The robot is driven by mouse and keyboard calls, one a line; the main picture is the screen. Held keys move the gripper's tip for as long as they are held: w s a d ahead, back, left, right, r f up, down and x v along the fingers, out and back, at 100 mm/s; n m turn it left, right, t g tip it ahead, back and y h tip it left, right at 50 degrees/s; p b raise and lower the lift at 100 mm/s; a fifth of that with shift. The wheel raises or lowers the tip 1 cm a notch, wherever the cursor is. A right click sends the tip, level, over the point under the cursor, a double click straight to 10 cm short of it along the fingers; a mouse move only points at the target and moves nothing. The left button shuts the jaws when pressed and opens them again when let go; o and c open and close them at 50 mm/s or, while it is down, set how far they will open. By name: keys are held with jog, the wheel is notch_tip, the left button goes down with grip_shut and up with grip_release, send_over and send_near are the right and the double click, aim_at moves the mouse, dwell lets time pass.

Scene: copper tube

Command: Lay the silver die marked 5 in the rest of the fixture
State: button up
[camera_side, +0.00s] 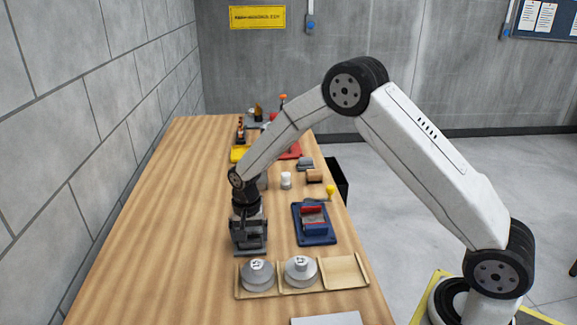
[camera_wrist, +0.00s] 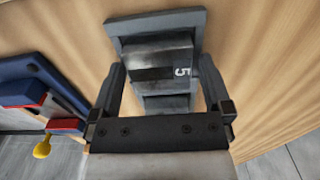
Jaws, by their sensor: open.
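My gripper (camera_side: 248,222) is over the grey fixture (camera_side: 250,249) on the bench; its jaws are open. In the wrist view the two fingers of my gripper (camera_wrist: 162,98) stand to either side of a grey stepped piece bearing a white 5, which I take for the silver die marked 5 (camera_wrist: 152,62). A grey edge of the fixture (camera_wrist: 150,21) shows behind it. The die appears to be down at the fixture, but I cannot tell how fully it is seated. The gripper hides it in the side view.
A wooden tray (camera_side: 344,270) holds two round silver dies (camera_side: 257,274) (camera_side: 300,270); its right compartment is empty. A blue-and-red vise-like device (camera_side: 314,223) with a yellow knob stands right of my gripper. Several small items stand farther back. The bench's left side is clear.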

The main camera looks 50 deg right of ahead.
aim_at(249, 236)
grip_shut()
dwell(0.3)
jog(key=shift+r, duration=0.2)
jog(key=shift+r, duration=0.45)
jog(key=shift+w+r, duration=0.1)
jog(key=shift+r, duration=0.85)
jog(key=s+r, duration=1)
jog(key=s, duration=0.4)
jog(key=shift+d, duration=0.15)
